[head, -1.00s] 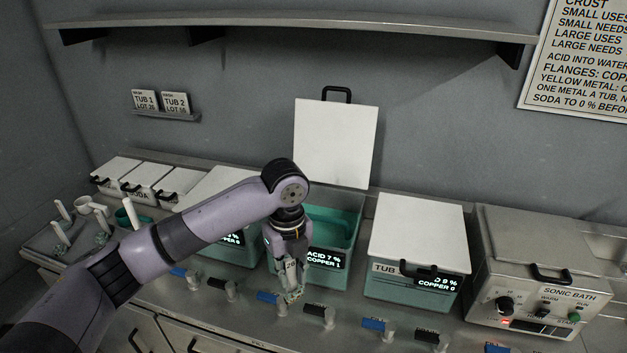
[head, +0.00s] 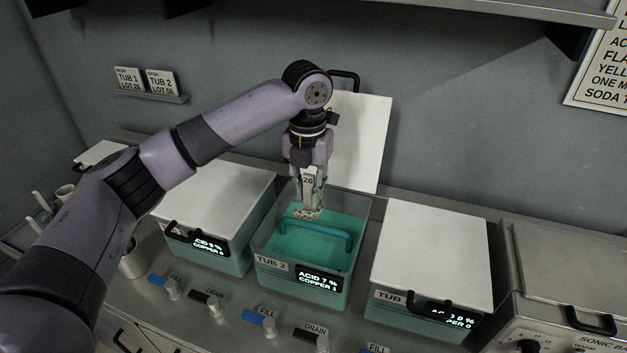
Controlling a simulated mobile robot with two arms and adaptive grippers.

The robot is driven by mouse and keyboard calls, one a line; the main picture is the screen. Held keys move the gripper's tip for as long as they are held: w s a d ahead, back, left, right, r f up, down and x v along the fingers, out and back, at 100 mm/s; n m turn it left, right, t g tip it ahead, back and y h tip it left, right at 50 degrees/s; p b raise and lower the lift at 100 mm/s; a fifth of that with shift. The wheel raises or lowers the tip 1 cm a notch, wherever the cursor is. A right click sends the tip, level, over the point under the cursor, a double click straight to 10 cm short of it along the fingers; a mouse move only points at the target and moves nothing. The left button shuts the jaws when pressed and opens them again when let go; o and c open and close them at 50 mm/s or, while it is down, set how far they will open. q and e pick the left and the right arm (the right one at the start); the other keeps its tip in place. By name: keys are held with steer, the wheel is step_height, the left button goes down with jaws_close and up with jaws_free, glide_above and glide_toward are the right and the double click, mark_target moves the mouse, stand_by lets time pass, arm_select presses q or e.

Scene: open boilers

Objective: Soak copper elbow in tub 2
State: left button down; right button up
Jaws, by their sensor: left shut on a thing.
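Tub 2 (head: 272,263) is the open teal tub in the middle; its display reads ACID 7 % and COPPER 1. Its white lid (head: 362,140) stands raised behind it. Teal liquid fills the tub, and a teal bar like a basket handle (head: 322,232) shows inside. My left gripper (head: 309,203) points down over the back part of tub 2, shut on a small speckled piece (head: 307,214), probably the copper elbow, with a pale tag marked 26 (head: 308,181). I cannot tell whether the piece touches the liquid. My right gripper is out of view.
Closed white-lidded tubs stand on the left (head: 215,200) and right (head: 435,245) of tub 2. The sonic bath (head: 570,300) is at far right. Fill and drain taps (head: 265,322) line the front. A shelf (head: 450,10) hangs above.

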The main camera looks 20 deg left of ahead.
mark_target(308, 210)
arm_select(q)
steer(key=shift+s+f+b, duration=0.45)
steer(key=shift+s+b, duration=0.3)
steer(key=shift+s, duration=0.1)
steer(key=shift+f+b, duration=0.8)
steer(key=shift+b, duration=0.1)
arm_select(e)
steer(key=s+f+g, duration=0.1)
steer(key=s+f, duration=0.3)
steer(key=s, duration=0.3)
arm_select(q)
steer(key=shift+w+f+b, duration=0.4)
steer(key=shift+f+b, duration=0.45)
steer(key=shift+s+f, duration=0.15)
steer(key=shift+f, duration=0.7)
steer(key=shift+f+b, duration=0.3)
steer(key=shift+f, duration=0.1)
step_height(308, 210, down, 3)
steer(key=shift+f, duration=0.2)
steer(key=shift+f+b, duration=1)
steer(key=shift+f, duration=3)
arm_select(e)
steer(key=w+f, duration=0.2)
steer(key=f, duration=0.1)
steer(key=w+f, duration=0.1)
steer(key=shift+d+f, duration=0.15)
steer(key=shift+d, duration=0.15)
